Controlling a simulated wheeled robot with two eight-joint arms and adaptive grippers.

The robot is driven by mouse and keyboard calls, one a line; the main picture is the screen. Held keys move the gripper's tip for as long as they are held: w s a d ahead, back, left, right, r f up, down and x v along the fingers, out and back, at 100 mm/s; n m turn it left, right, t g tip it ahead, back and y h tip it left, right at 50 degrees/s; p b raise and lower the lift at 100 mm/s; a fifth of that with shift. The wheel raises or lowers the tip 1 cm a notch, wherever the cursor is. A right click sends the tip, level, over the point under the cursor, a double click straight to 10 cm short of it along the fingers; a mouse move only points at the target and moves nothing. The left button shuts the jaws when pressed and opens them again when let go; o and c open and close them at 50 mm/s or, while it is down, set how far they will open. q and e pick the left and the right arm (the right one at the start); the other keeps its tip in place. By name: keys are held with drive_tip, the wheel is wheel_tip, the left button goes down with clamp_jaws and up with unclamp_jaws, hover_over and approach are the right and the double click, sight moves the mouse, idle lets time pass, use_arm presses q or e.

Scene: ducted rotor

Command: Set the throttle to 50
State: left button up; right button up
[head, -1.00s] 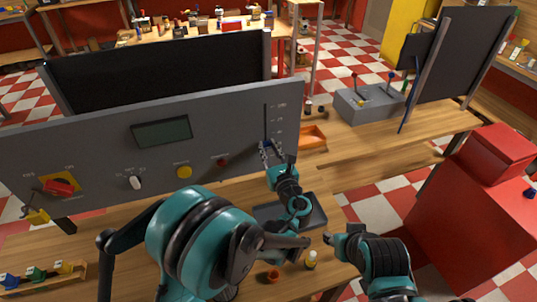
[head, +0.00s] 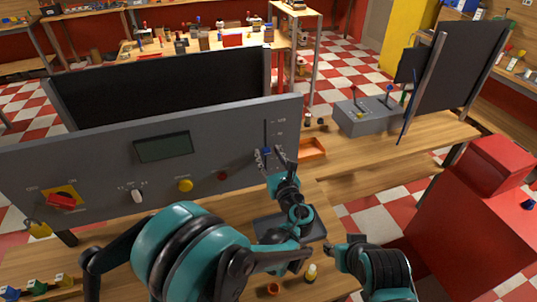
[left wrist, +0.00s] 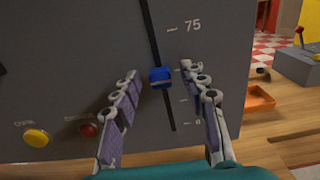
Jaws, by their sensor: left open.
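A grey control panel (head: 95,165) has a vertical slot with a blue slider knob (head: 265,153), beside a printed scale; no throttle label is readable. In the left wrist view the blue knob (left wrist: 160,77) sits below the 75 mark and above the 0 mark. The figures between are hidden by a finger, so its exact reading cannot be told. My left gripper (head: 281,158) is in front of the slot. Its fingers (left wrist: 160,88) are spread open on either side of the knob, with gaps visible.
The panel also holds a dark display (head: 163,147), a yellow button (head: 185,185), a red button (head: 222,175), a white-knobbed switch (head: 138,196) and a red rotary switch (head: 61,200). An orange tray (head: 312,149) lies right of the panel; a grey lever box (head: 368,115) stands beyond.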

use_arm(q)
drive_tip(key=v, duration=0.7)
drive_tip(key=shift+a, duration=0.1)
drive_tip(key=s+a+f+n+g+b, duration=0.1)
drive_tip(key=s+a+f+n+g, duration=0.2)
drive_tip(key=a+n, duration=0.55)
drive_tip(key=s+a+f+n+g+b, duration=0.15)
drive_tip(key=s+a+n+g, duration=0.25)
drive_tip(key=a+n, duration=0.4)
drive_tip(key=s+a+f+n+g+h, duration=0.1)
drive_tip(key=s+f+n+h, duration=0.1)
drive_tip(key=s+n, duration=0.5)
drive_tip(key=s+a+f+n+g+h+b, duration=0.1)
drive_tip(key=s+a+f+n+g+h, duration=0.1)
drive_tip(key=s+n, duration=0.5)
drive_tip(key=shift+f+n+h, duration=0.25)
drive_tip(key=shift+n+h, duration=0.55)
drive_tip(key=shift+n, duration=0.15)
drive_tip(key=shift+s+a, duration=0.1)
drive_tip(key=shift+a, duration=0.05)
